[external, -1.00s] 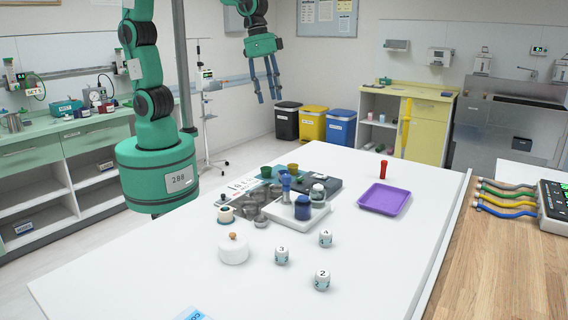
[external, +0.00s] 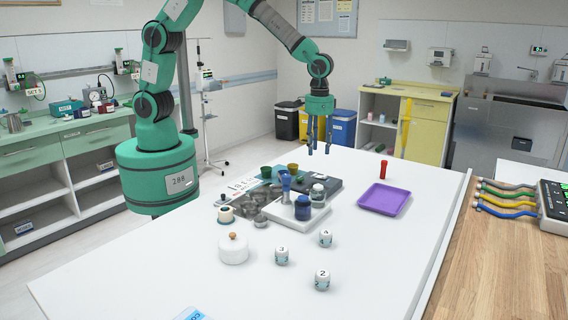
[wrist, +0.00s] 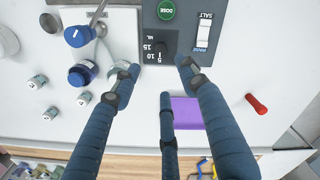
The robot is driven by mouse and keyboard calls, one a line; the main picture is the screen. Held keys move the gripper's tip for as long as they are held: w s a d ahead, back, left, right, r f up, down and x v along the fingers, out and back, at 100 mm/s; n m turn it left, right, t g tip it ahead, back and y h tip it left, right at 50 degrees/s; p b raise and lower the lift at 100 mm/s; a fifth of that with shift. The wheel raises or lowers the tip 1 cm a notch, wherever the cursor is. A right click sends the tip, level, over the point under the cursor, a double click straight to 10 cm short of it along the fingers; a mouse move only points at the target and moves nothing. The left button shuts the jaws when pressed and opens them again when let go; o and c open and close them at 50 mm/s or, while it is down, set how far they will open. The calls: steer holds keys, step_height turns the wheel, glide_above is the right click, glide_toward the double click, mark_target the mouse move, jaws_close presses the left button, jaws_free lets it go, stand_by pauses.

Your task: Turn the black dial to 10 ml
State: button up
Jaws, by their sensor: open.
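The dark grey dosing panel (wrist: 180,30) shows at the top of the wrist view, with a green DOSE button and a white SALT/RINSE rocker switch. The black dial (wrist: 160,47) is on its lower left, beside printed 5, 10 and 15 marks. I cannot tell which mark it points to. In the external view the panel (external: 332,186) lies on the white table behind the white tray, and its dial is too small to make out. My gripper (external: 318,150) hangs above the table's far part, fingers down, open and empty. In the wrist view my gripper (wrist: 158,78) has its fingers spread just below the dial.
A white tray (external: 283,222) with a blue-capped jar (external: 303,208) adjoins the panel. Small white numbered jars (external: 322,279) stand in front. A purple tray (external: 384,200) and red object (external: 383,169) lie to the right. The table's right front is clear.

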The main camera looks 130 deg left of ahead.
steer(key=shift+f, duration=0.1)
stand_by(0.3)
step_height(320, 180, down, 14)
steer(key=shift+r+b, duration=0.2)
steer(key=shift+b, duration=1)
jaws_close()
